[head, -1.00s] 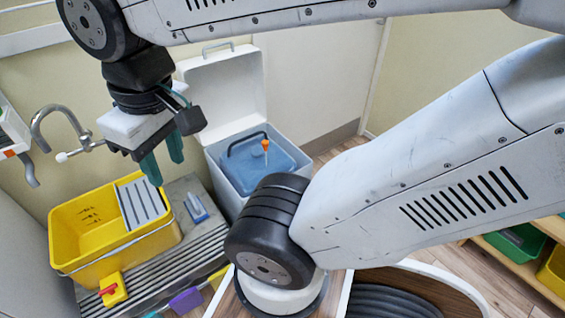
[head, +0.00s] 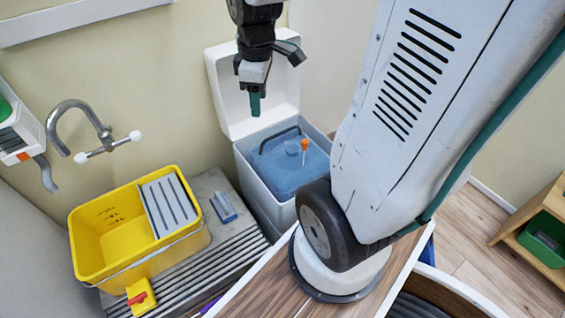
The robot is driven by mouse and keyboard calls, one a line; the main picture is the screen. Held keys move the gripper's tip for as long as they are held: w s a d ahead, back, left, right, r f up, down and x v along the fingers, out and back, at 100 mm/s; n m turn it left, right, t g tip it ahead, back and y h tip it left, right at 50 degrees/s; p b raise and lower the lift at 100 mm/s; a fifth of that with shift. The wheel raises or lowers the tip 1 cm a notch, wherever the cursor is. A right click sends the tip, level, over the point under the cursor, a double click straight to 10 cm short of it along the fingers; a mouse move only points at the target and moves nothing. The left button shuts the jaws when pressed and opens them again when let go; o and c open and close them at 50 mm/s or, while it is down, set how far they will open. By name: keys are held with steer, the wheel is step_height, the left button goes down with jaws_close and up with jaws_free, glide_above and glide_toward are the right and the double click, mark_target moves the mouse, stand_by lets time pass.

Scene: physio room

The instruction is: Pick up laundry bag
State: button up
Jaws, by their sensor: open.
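A blue, block-like item (head: 283,172) with a black loop handle (head: 272,138) sits inside an open white bin (head: 258,205). It appears to be the laundry bag, though I cannot tell for certain. An orange-tipped piece (head: 304,147) stands up from its top. My gripper (head: 256,104) points down with teal fingers, in front of the bin's raised lid (head: 228,90) in the picture. It looks empty and open, and in the picture it is above the blue item, apart from it. The fingers overlap, so the gap between them is hard to see.
A yellow bucket (head: 105,268) with a grey wringer (head: 168,207) stands left on a ribbed grey drainer (head: 240,241). A blue-handled tool (head: 223,207) lies beside it. A tap (head: 75,108) juts from the wall. Wooden shelving with a green bin (head: 545,237) stands right.

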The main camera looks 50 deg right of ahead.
steer(key=w+d+f+n, duration=0.2)
steer(key=d+f+n, duration=0.2)
steer(key=d+f, duration=0.6)
steer(key=n, duration=0.3)
glide_toward(305, 140)
steer(key=w+a+f, duration=0.2)
steer(key=shift+n+g, duration=0.4)
steer(key=shift+n, duration=0.2)
steer(key=d+f, duration=0.1)
steer(key=s+d+f, duration=0.1)
steer(key=f, duration=0.1)
steer(key=shift+s+f, duration=0.1)
steer(key=shift+f, duration=0.1)
step_height(305, 140, down, 7)
steer(key=shift+s+d+f, duration=0.1)
steer(key=shift+d, duration=0.05)
jaws_close()
